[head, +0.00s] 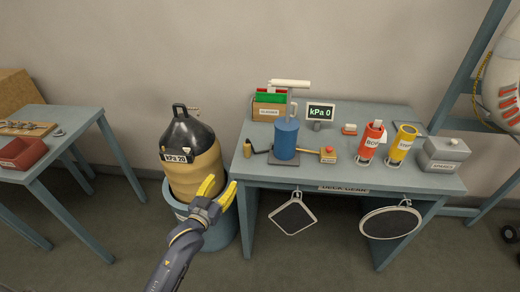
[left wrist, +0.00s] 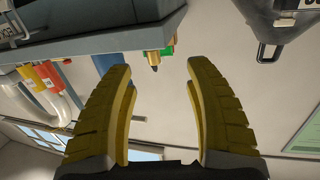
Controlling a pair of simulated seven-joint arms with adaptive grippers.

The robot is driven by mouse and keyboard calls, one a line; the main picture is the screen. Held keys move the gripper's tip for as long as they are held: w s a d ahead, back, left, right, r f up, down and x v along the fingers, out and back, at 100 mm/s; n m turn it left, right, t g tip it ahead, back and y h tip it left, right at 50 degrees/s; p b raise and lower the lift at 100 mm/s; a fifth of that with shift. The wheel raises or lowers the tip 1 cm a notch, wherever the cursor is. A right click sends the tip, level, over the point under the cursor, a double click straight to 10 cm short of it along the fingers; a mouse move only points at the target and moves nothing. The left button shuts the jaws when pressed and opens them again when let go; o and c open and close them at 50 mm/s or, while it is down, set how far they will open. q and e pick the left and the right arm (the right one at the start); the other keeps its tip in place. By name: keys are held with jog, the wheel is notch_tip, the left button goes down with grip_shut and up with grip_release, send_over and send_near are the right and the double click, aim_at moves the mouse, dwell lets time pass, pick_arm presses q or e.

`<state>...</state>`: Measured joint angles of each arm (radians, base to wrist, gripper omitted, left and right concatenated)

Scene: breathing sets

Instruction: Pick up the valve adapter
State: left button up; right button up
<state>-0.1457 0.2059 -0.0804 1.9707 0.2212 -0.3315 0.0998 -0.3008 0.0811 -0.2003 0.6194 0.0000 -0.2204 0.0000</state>
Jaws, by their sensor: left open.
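A small brass-coloured fitting with a dark end, which looks like the valve adapter (head: 247,148), is at the left end of the deck gear table, beside the blue pump (head: 287,138) and its black hose. I cannot tell whether it is joined to the hose. It also shows in the left wrist view (left wrist: 153,57), beyond the table edge and between the fingertips in the picture, but apart from them. My left gripper (head: 219,190) is open and empty, left of the table and lower in the picture, in front of the blue tub. My right gripper is not in view.
A black and tan cylinder reading kPa 20 (head: 194,160) stands in the blue tub (head: 217,235). The table (head: 340,178) also bears a kPa 0 display (head: 320,112), red (head: 370,142) and yellow (head: 403,144) canisters and a grey box (head: 445,154). A side table (head: 75,123) is at left.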

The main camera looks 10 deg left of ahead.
pick_arm(q)
notch_tip(320, 180, up, 4)
jog(key=d, duration=0.2)
send_near(245, 148)
jog(key=shift+t+h, duration=0.3)
jog(key=shift+h, duration=0.1)
jog(key=w, duration=0.4)
jog(key=w+d+f, duration=0.1)
jog(key=w, duration=0.1)
jog(key=shift+w+d, duration=0.2)
jog(key=shift+w, duration=1.1)
jog(key=shift+w+d, duration=0.2)
jog(key=shift+w, duration=1.15)
jog(key=shift+r, duration=0.1)
jog(key=shift+c, duration=0.4)
grip_shut()
